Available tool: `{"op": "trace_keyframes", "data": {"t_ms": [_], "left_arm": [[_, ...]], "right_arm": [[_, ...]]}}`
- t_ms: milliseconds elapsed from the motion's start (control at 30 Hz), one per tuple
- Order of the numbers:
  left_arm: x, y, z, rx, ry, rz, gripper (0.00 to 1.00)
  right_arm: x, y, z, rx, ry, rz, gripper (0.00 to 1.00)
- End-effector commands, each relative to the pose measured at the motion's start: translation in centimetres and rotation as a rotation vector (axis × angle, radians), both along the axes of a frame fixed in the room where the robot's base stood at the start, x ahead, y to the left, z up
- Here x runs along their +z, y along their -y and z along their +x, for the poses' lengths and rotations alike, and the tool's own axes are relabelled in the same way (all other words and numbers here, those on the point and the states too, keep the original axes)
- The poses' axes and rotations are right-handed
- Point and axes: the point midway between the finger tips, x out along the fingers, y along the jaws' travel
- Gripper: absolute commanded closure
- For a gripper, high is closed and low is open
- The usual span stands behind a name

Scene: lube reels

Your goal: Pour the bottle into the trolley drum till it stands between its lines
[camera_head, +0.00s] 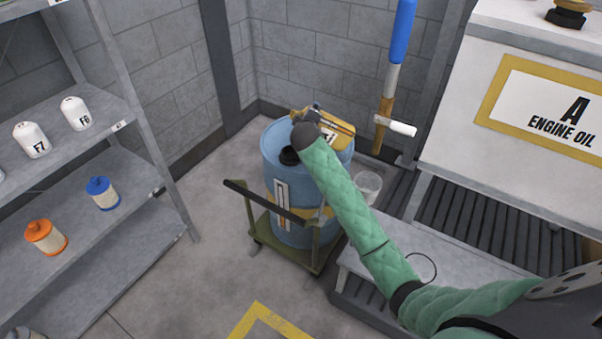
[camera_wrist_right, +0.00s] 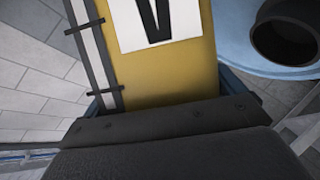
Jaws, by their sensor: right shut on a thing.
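The yellow bottle (camera_head: 336,121), marked V, lies tilted above the rear of the blue drum (camera_head: 270,165). My right gripper (camera_head: 312,118) is shut on the bottle, with its fingers mostly hidden. In the right wrist view the bottle (camera_wrist_right: 180,75) shows a pale strip with dark clips along its left side. The drum stands on a green trolley (camera_head: 300,257) and has a white gauge strip on its front (camera_head: 281,203). Its level and lines are too small to read. A black filler mouth (camera_head: 289,156) sits on the drum top; it also shows right of the bottle in the wrist view (camera_wrist_right: 284,36). No stream is visible.
A shelf rack (camera_head: 90,140) with white, blue and orange containers stands at left. A tank labelled A ENGINE OIL (camera_head: 540,95) stands at right over a grey bench (camera_head: 450,250). A clear bucket (camera_head: 368,186) is beside the drum. Floor at front left is clear.

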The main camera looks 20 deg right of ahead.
Motion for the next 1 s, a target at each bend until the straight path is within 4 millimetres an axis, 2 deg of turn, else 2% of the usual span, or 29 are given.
{"op": "trace_keyframes", "data": {"t_ms": [133, 500, 1000], "left_arm": [[1.3, 0.0, 0.0, 0.0, 0.0, 0.0, 0.0], [3.8, 0.0, 0.0, 0.0, 0.0, 0.0, 0.0], [3.9, 0.0, 0.0, 0.0, 0.0, 0.0, 0.0]], "right_arm": [[0.3, 0.1, -0.9, 0.0, -0.016, -0.022, 0.66], [-0.7, 0.1, -3.5, 0.0, -0.069, -0.088, 0.66], [-1.0, 0.1, -3.4, 0.0, -0.076, -0.097, 0.66]]}}
